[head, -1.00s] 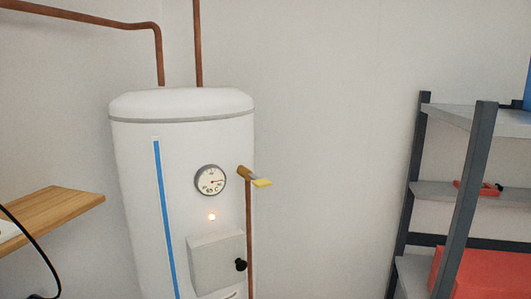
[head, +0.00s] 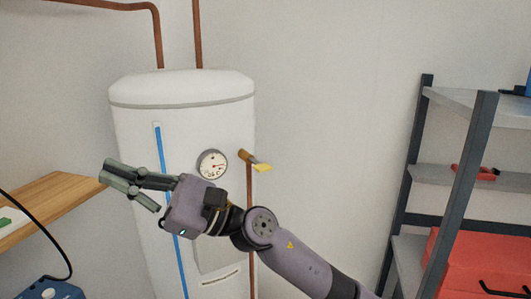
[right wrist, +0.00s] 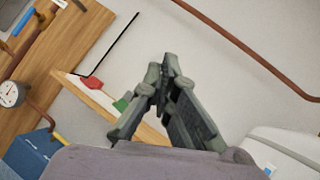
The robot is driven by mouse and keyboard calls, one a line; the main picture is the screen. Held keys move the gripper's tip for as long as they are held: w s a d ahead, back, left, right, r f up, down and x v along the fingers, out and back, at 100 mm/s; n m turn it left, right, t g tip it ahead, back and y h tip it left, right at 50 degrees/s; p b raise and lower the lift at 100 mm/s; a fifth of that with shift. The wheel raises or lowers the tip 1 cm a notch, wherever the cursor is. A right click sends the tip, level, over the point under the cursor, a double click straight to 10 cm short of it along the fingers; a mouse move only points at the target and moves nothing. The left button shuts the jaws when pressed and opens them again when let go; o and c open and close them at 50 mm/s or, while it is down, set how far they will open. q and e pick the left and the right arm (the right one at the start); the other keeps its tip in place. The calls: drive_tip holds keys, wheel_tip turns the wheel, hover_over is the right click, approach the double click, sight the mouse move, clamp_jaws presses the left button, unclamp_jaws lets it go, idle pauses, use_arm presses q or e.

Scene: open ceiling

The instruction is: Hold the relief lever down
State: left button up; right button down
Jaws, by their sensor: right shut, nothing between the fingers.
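The relief lever (head: 262,168) is a small yellow tab on a brass valve at the right side of the white water heater (head: 130,130). It sticks out to the right, and nothing touches it. My right gripper (head: 130,182) is in front of the heater's left edge, pointing left, away from the lever. Its fingers are shut and empty; they also show in the right wrist view (right wrist: 168,62). My left gripper is not in view.
A round gauge (head: 212,164) sits left of the valve. A copper pipe (head: 250,205) runs down below it. A wooden shelf (head: 50,203) is at the left, and a grey rack (head: 465,185) with a red box (head: 475,255) at the right. The wall between heater and rack is clear.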

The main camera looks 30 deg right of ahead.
drive_tip(key=w+d+f+n+g+h, duration=0.2)
drive_tip(key=w+d+n+h, duration=0.4)
drive_tip(key=d+n+h, duration=0.8)
drive_tip(key=s+d+r+h, duration=0.1)
drive_tip(key=d+r+h, duration=0.1)
drive_tip(key=d, duration=0.3)
drive_tip(key=s+d+r+n+h, duration=0.1)
drive_tip(key=d+r+h, duration=0.1)
drive_tip(key=d, duration=0.4)
drive_tip(key=s+d+r+n+t+h, duration=0.1)
drive_tip(key=d+r+h, duration=0.1)
drive_tip(key=d+h, duration=0.2)
drive_tip(key=shift+d+r, duration=0.35)
drive_tip(key=shift+d, duration=0.9)
drive_tip(key=shift+f, duration=0.1)
